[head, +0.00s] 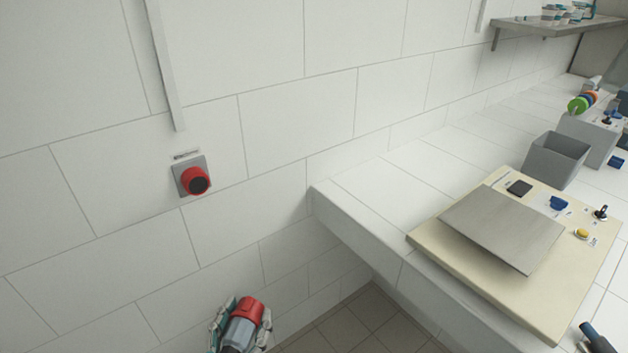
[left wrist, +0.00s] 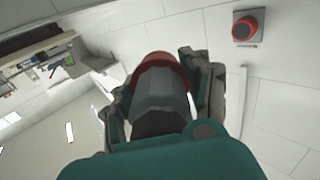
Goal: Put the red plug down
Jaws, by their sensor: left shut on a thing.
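The red plug (head: 250,304) has a red collar and a grey body. My left gripper (head: 243,316) is shut on it and holds it in the air below and to the right of the wall socket, apart from the wall fitting. The plug (left wrist: 160,75) fills the middle of the left wrist view, with a finger on each side and its red end pointing away from the palm. The red wall socket (head: 196,180) sits on a grey plate and also shows at the upper right of the left wrist view (left wrist: 243,28). My right gripper is not seen.
A white tiled counter (head: 375,180) begins right of the plug. It carries a cream board (head: 430,238) with a metal plate (head: 505,225), a grey bin (head: 556,160) and coloured discs (head: 579,104). A dark rod-like object (head: 597,338) shows at the lower right corner. Tiled floor (head: 355,325) lies below.

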